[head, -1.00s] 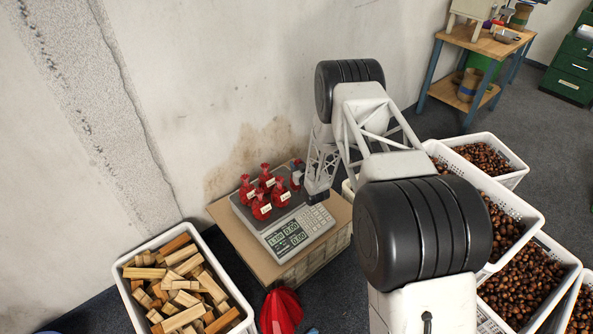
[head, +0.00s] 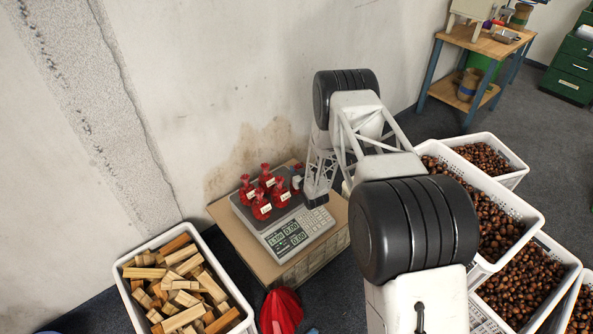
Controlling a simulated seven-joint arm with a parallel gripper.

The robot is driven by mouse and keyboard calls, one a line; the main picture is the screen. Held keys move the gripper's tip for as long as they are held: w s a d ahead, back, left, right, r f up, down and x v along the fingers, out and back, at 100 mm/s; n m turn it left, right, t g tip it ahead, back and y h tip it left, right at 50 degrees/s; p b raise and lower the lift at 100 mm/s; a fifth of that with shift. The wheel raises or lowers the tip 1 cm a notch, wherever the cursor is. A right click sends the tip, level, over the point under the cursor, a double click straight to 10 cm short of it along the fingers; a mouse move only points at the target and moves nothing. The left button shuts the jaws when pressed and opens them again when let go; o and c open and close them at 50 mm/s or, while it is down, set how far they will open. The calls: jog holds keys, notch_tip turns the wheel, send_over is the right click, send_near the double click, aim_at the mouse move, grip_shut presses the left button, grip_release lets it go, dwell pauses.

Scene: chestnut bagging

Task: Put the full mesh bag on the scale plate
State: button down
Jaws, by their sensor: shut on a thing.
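The scale (head: 302,233) stands on a cardboard-coloured box, its display facing the front. Several red mesh bags with white labels, such as the front one (head: 261,207), stand upright close together on the scale plate (head: 243,211). My gripper (head: 297,181) is at the plate's right rear side, beside the bags. It is shut on a red mesh bag (head: 298,168), of which only a little red shows; my arm hides the rest. I cannot tell whether this bag touches the plate.
A white crate of wood blocks (head: 243,299) stands at the front left. White crates of chestnuts (head: 520,203) stand at the right. A red bag-like heap (head: 281,311) lies in front of the box. The wall is close behind the scale.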

jog(key=shift+f, duration=0.25)
jog(key=c, duration=0.8)
grip_release()
jog(key=shift+c, duration=0.2)
jog(key=shift+r, duration=0.1)
jog(key=shift+s+d, duration=0.25)
jog(key=shift+s, duration=0.2)
jog(key=v, duration=1.1)
jog(key=shift+r, duration=0.15)
